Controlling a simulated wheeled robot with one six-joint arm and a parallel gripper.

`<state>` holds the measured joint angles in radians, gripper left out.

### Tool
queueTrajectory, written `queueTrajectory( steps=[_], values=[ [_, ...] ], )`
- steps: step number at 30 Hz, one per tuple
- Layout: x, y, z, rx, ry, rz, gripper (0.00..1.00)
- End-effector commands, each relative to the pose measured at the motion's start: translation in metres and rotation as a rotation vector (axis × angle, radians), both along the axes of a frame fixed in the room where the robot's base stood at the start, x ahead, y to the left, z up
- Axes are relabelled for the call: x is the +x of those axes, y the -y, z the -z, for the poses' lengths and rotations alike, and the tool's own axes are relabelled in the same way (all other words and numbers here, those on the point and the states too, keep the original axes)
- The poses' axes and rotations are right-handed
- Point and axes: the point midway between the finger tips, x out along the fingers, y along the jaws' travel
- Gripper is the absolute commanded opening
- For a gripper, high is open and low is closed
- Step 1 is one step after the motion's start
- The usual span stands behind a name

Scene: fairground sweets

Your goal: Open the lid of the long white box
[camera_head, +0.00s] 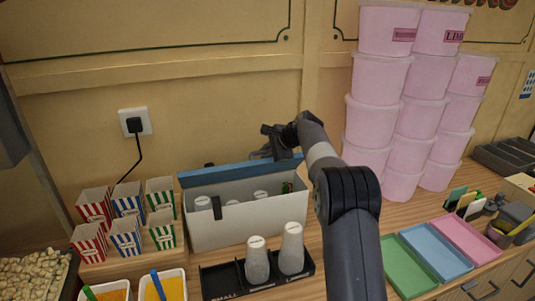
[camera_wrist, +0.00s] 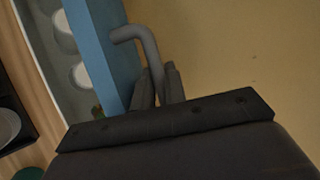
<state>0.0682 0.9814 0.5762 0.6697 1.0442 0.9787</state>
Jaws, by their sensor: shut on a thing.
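The long white box (camera_head: 240,222) stands on the counter near the wall, with white-topped bottles visible inside. Its blue lid (camera_head: 225,175) is raised along the back edge, so the inside shows from above. In the wrist view the blue lid (camera_wrist: 97,45) runs beside my gripper (camera_wrist: 158,84). My gripper's fingers are shut on a grey bent handle (camera_wrist: 135,34) by the lid. In the head view my gripper (camera_head: 268,146) is behind the right part of the lid, and its grip is too small to make out there.
Two grey bottles (camera_head: 291,248) stand in a black tray (camera_head: 222,281) in front of the box. Striped popcorn cartons (camera_head: 127,236) stand at left. Stacked pink tubs (camera_head: 374,124) rise close at right. The wall (camera_head: 215,110) is close behind.

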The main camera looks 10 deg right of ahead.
Motion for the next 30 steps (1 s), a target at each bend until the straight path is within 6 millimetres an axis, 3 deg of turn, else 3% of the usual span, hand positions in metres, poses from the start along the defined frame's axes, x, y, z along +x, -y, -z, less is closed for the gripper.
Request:
queueTrajectory(
  steps=[22,23,24,30],
  values=[
    [0.0042,-0.0014,-0.0019,-0.007,-0.039,-0.001,0.00],
    [0.0042,-0.0014,-0.0019,-0.007,-0.039,-0.001,0.15],
    [0.0041,-0.0013,-0.0018,-0.007,-0.039,-0.001,0.18],
    [0.0042,-0.0012,-0.0015,-0.007,-0.039,-0.001,0.22]
  ],
)
